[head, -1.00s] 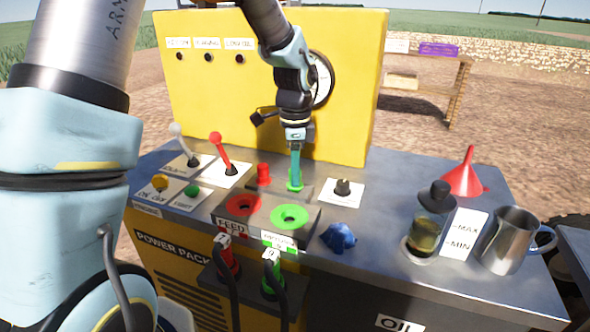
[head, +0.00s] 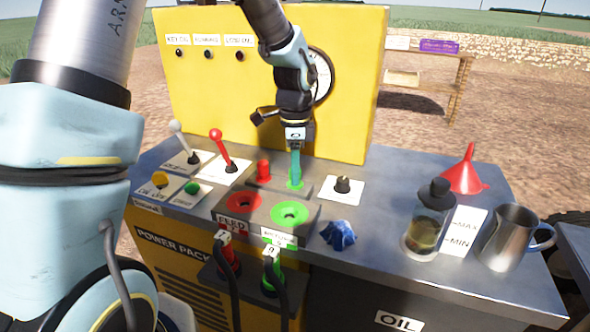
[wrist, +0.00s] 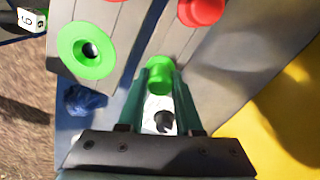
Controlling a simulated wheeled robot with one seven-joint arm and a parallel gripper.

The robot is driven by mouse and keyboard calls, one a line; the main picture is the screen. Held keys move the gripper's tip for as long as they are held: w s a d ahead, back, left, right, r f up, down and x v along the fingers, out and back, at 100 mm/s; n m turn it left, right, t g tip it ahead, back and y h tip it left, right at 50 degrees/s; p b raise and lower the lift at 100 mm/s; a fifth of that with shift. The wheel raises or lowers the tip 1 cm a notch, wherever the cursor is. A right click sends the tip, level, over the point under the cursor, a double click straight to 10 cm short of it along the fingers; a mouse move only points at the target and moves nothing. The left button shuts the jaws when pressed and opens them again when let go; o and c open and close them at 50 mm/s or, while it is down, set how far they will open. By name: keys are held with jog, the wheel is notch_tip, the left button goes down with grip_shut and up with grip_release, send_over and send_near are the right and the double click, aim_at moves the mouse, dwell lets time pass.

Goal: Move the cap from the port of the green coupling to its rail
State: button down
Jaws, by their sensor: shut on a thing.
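The green cap (wrist: 160,74) is between the fingertips of my gripper (wrist: 160,92), which is shut on it, in the wrist view. In the head view my gripper (head: 295,178) points down at the rail (head: 308,188) behind the ports, with the cap's green base (head: 295,185) showing at the rail. Whether the cap is fully seated there I cannot tell. The green coupling's port (head: 290,214) is uncovered, with a dark hole in its middle; it also shows in the wrist view (wrist: 87,50).
A red cap (head: 264,171) stands on the rail left of my gripper, behind the red port (head: 243,202). A black knob (head: 342,185) stands to the right. A blue rag (head: 338,235), oil jar (head: 427,220), jug (head: 508,238) and red funnel (head: 466,172) lie further right. The yellow panel (head: 220,100) rises behind.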

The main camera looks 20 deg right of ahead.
jog(key=c, duration=0.5)
grip_release()
jog(key=shift+o, duration=0.3)
jog(key=o, duration=0.3)
jog(key=shift+o, duration=0.2)
jog(key=shift+r, duration=0.1)
jog(key=shift+r+p, duration=3.2)
jog(key=shift+r, duration=0.25)
